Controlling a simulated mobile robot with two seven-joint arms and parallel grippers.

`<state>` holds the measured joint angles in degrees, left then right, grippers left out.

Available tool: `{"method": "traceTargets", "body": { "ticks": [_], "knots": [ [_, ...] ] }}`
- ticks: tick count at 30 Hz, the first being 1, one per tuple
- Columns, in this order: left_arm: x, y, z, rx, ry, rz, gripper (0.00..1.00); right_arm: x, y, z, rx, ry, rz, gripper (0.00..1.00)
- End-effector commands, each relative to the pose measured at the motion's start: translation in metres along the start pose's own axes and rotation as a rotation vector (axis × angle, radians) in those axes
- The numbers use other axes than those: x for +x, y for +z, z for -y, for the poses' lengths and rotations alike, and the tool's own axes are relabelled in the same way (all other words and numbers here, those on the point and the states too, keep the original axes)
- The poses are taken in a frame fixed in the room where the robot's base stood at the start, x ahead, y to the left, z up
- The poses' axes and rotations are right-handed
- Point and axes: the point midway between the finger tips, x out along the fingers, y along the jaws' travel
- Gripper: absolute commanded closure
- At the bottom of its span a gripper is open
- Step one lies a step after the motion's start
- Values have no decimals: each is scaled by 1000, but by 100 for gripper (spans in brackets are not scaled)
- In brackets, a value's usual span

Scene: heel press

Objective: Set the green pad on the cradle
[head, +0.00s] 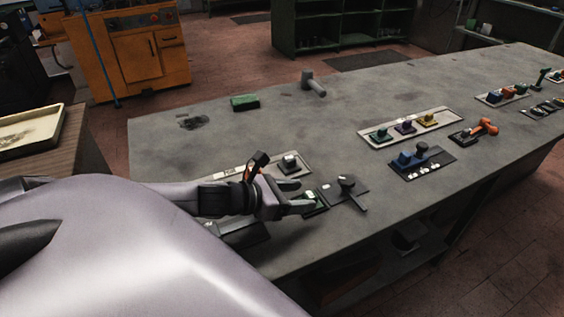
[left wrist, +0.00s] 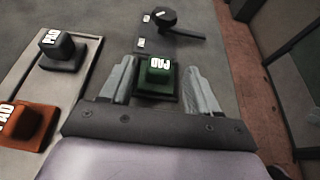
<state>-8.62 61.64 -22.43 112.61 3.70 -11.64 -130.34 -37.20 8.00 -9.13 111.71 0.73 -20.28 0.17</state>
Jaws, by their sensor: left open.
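The green pad (left wrist: 157,88), a small square plate with a green grip block marked PAD, shows between my fingertips in the left wrist view. In the head view the green pad (head: 311,196) is partly covered by my left gripper (head: 300,197). My left gripper (left wrist: 155,82) is open, one finger on each side of the pad, with a gap to the grip block. The pad appears to rest on a dark square base beside the black plate (left wrist: 165,38); I take that base for the cradle, mostly hidden under the pad. My right gripper is not in view.
A light tray (left wrist: 87,83) on the left holds a dark pad (left wrist: 62,52) and an orange pad (left wrist: 25,123). The black plate carries a round knob and lever (head: 347,184). A green block (head: 244,102) and grey tool (head: 313,84) lie farther back.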

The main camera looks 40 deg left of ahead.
Motion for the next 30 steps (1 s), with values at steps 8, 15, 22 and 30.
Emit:
{"method": "traceTargets", "body": {
  "ticks": [8, 15, 22, 30],
  "knots": [
    [-25, -1, 1, 1, -1, -3, 39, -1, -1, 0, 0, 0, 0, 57],
    [-41, 0, 0, -1, -1, -1, 39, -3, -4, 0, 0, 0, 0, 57],
    [-48, 0, 0, -1, 0, -1, 39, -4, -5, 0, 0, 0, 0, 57],
    [-49, 0, 0, 1, -1, 1, 39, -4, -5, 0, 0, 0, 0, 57]
  ]
}}
